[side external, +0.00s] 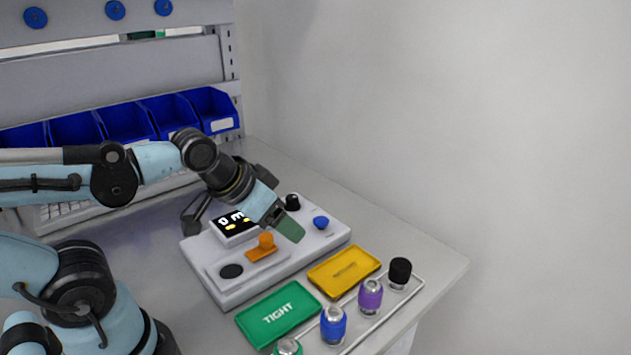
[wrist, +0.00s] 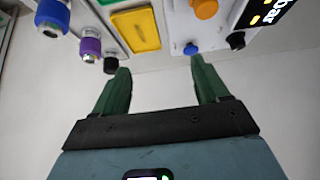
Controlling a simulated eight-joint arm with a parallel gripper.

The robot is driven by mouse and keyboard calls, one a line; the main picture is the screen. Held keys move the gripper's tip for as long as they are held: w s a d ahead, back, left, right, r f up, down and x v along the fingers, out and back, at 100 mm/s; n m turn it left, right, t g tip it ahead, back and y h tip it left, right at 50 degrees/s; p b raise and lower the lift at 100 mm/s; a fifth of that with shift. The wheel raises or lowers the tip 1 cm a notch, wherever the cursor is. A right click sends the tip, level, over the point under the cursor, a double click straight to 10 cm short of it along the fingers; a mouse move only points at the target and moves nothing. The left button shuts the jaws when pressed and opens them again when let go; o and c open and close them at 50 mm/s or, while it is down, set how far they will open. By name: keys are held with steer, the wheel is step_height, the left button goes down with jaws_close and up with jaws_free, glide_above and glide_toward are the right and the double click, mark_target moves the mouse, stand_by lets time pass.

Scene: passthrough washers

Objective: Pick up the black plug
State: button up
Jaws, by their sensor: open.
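The black plug (side external: 399,270) stands upright at the far right end of a row of coloured plugs, in a white-edged rack near the table's right side. In the wrist view the black plug (wrist: 110,64) shows at upper left, just above the left fingertip in the picture. My gripper (side external: 290,229) has green fingers and hangs over the grey device, left of and apart from the black plug. In the wrist view my gripper (wrist: 160,65) has its fingers spread wide with nothing between them.
Purple (side external: 370,295), blue (side external: 333,324) and green (side external: 287,347) plugs stand beside the black one. A yellow tray (side external: 344,271) and a green "TIGHT" tray (side external: 278,313) lie between them and the device (side external: 225,293). The device carries a black knob (side external: 292,202) and a blue knob (side external: 321,222).

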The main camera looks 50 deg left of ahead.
steer(key=w+d+r+n+g, duration=0.2)
steer(key=w+d+r+g, duration=0.15)
steer(key=w+d, duration=0.4)
steer(key=n+g, duration=0.2)
steer(key=g, duration=0.1)
glide_above(402, 262)
step_height(402, 262, down, 3)
steer(key=shift+w+d+f+g, duration=0.25)
steer(key=shift+d+f+g, duration=0.1)
steer(key=shift+f, duration=0.15)
steer(key=shift+f+n, duration=0.3)
steer(key=shift+f, duration=0.05)
step_height(402, 262, down, 6)
steer(key=shift+f, duration=0.1)
steer(key=shift+s+a+f, duration=0.15)
steer(key=shift+a+f, duration=0.05)
steer(key=shift+f, duration=1.1)
steer(key=shift+s+a+f, duration=0.1)
steer(key=shift+a+f, duration=0.05)
steer(key=shift+f, duration=1.15)
